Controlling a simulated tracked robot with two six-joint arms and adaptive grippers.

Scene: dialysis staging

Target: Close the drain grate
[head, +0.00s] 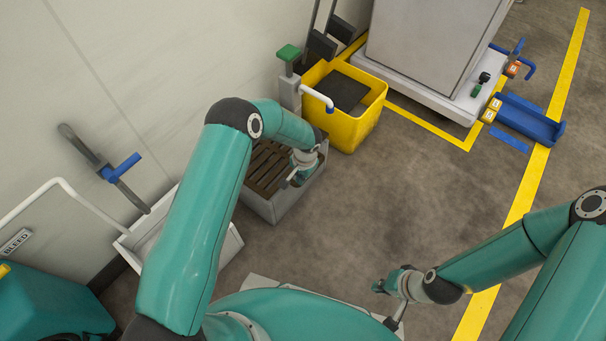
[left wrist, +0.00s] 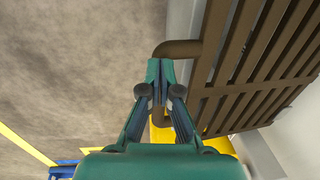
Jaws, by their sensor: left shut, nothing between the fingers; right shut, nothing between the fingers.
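The drain grate (head: 268,166) is a brown slatted panel on a grey box-like basin (head: 274,207) by the wall. In the left wrist view the grate (left wrist: 250,75) fills the upper right, and a brown looped handle (left wrist: 182,48) sticks out from its edge. My left gripper (head: 294,182) is at the right side of the grate, partly hiding it. In the left wrist view its shut, empty fingers (left wrist: 160,78) overlap the handle; I cannot tell whether they touch it. My right gripper (head: 380,286) is shut and empty over the floor, away from the grate.
A yellow bucket (head: 366,122) stands just behind the basin, with a green-topped post and white pipe (head: 316,96) beside it. A white tray (head: 227,246) is at the left. A grey cabinet (head: 432,45) stands at the back. The floor at centre right is clear.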

